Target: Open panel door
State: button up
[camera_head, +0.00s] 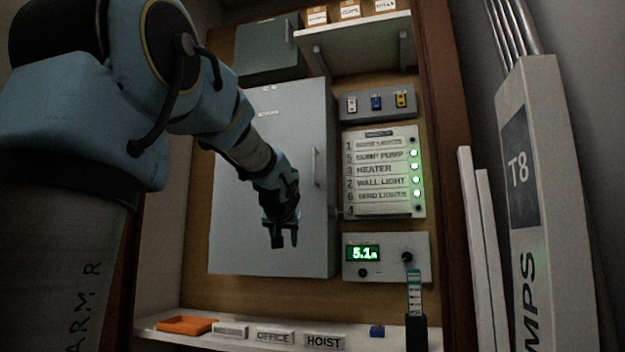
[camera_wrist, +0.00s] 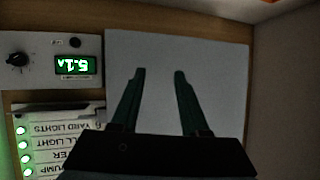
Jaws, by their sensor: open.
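The grey panel door (camera_head: 245,190) is closed on the wooden backboard, with a vertical bar handle (camera_head: 316,167) near its right edge. My gripper (camera_head: 284,240) is in front of the lower right part of the door, below and left of the handle. Its fingers are apart with nothing between them. In the wrist view, which looks upside down, my gripper (camera_wrist: 158,75) is over the plain door face (camera_wrist: 210,65). The handle does not show in that view. I cannot tell how far the fingertips are from the door.
Right of the door are a label board (camera_head: 382,172) with green lights, a meter box (camera_head: 386,257) reading 5.1 and a switch box (camera_head: 377,103). A lower shelf (camera_head: 230,343) holds an orange tray (camera_head: 187,325) and label blocks.

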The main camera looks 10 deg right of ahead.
jog(key=d+r+t+h, duration=0.1)
jog(key=d+r+t, duration=0.15)
jog(key=r, duration=0.55)
jog(key=t+h+b, duration=0.2)
send_near(314, 162)
jog(key=p+x, duration=0.4)
jog(key=x, duration=0.5)
jog(key=shift+w+r, duration=0.1)
jog(key=shift+w+d+p, duration=0.2)
jog(key=shift+w+p, duration=0.1)
jog(key=shift+w, duration=0.35)
jog(key=shift+c, duration=0.2)
grip_shut()
